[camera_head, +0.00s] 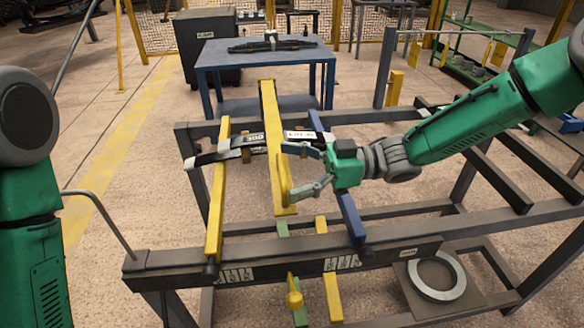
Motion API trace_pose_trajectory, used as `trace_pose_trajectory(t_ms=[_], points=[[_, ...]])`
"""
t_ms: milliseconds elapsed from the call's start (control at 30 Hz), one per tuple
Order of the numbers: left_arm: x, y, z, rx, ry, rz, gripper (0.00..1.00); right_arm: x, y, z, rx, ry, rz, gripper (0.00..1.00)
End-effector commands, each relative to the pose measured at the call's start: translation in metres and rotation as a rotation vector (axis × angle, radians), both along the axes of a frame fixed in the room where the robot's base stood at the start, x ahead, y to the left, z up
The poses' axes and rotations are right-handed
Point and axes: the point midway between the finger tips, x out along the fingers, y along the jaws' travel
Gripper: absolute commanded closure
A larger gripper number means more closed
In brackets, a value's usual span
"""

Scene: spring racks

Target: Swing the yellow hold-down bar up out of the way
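The yellow hold-down bar (271,118) is the wide bar in the middle of the dark metal rack. It runs from the far side toward me and lies across the dark leaf springs (237,147). A yellow handle-like piece (284,182) shows on its near right side. My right gripper (291,170) is at the bar's right side, beside this piece. Its two fingers are spread apart, one toward the far side and one toward the near side. I cannot tell whether they touch the bar. My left gripper is out of view; only part of the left arm shows.
A narrower yellow bar (216,200) stands left of the hold-down bar, and a blue bar (348,215) right of it. The rack's front rail (180,262) crosses in front. A blue table (215,58) stands behind. Floor on the left is mostly clear.

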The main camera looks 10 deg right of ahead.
Motion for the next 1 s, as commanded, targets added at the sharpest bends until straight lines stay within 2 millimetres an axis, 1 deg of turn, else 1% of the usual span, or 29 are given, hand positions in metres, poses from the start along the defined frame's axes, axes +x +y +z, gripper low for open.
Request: trace_pose_trajectory(t_ms=[33,67,100,133,167,467,567,633,767,867,1000], points=[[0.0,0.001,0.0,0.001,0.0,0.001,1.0,-0.001,0.003,0.001,-0.002,-0.001,0.004,0.18],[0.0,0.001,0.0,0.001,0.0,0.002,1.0,-0.001,0.004,0.001,-0.003,-0.001,0.004,0.28],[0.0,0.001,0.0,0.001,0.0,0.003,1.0,-0.001,0.004,0.001,-0.003,-0.001,0.003,0.42],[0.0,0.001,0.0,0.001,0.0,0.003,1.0,0.0,0.004,0.001,-0.002,-0.001,0.003,0.53],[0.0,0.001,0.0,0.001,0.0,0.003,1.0,0.0,0.003,0.001,-0.001,-0.001,0.003,0.59],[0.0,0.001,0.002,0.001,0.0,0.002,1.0,0.001,-0.001,0.004,0.006,0.0,0.003,0.59],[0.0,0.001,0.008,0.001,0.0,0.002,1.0,0.002,-0.002,0.012,0.005,0.011,0.002,0.59],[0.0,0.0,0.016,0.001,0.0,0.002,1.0,0.003,-0.002,0.021,0.005,0.025,0.002,0.59],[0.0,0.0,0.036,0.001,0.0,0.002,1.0,0.007,-0.004,0.048,0.004,0.068,0.0,0.59],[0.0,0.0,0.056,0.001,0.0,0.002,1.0,0.011,-0.005,0.075,0.004,0.113,0.001,0.59],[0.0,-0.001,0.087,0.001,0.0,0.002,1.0,0.022,-0.006,0.118,0.005,0.193,0.001,0.59]])
